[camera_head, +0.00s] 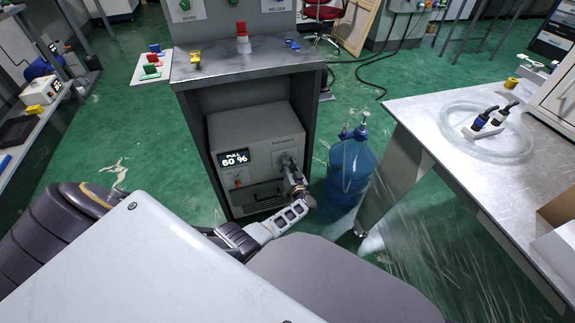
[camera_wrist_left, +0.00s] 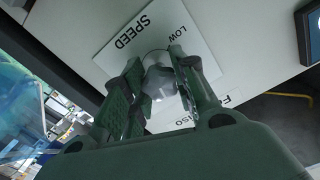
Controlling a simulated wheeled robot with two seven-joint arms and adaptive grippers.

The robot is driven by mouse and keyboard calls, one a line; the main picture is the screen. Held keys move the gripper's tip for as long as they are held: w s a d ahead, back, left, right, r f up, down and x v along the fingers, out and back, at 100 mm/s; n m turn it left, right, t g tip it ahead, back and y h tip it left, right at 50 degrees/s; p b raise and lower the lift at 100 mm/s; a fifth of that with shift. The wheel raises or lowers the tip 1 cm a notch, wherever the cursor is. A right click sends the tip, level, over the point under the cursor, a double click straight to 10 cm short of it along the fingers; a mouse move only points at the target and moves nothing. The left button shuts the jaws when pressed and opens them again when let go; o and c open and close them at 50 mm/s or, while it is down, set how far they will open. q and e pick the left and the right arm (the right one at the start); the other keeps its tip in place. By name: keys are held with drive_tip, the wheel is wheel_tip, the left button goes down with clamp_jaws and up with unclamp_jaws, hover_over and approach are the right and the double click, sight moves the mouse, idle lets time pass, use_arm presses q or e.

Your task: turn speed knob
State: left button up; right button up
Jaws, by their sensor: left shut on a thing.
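The grey machine (camera_head: 255,130) sits inside a dark metal cabinet, and its display (camera_head: 235,158) reads "PULL 60 %". In the left wrist view, the round silvery speed knob (camera_wrist_left: 161,82) sits on a white plate (camera_wrist_left: 185,25) marked "SPEED" and "LOW". My left gripper (camera_head: 288,165) reaches the right side of the machine's front. In the left wrist view its two green fingers (camera_wrist_left: 156,62) are on either side of the knob, shut on it. In the head view the gripper hides the knob. My right gripper is not in view.
A blue water bottle (camera_head: 351,168) stands on the floor close to the right of the cabinet and my gripper. A metal table (camera_head: 440,125) with coiled clear tubing stands further right. A red beacon (camera_head: 242,32) is on the cabinet top. An orange knob (camera_head: 238,182) is below the display.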

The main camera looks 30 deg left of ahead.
use_arm(q)
drive_tip(key=shift+r, duration=0.1)
drive_tip(key=o, duration=1.1)
drive_tip(key=shift+s, duration=0.1)
drive_tip(key=shift+c, duration=0.2)
drive_tip(key=shift+d, duration=0.2)
drive_tip(key=v, duration=0.7)
drive_tip(key=shift+s, duration=0.15)
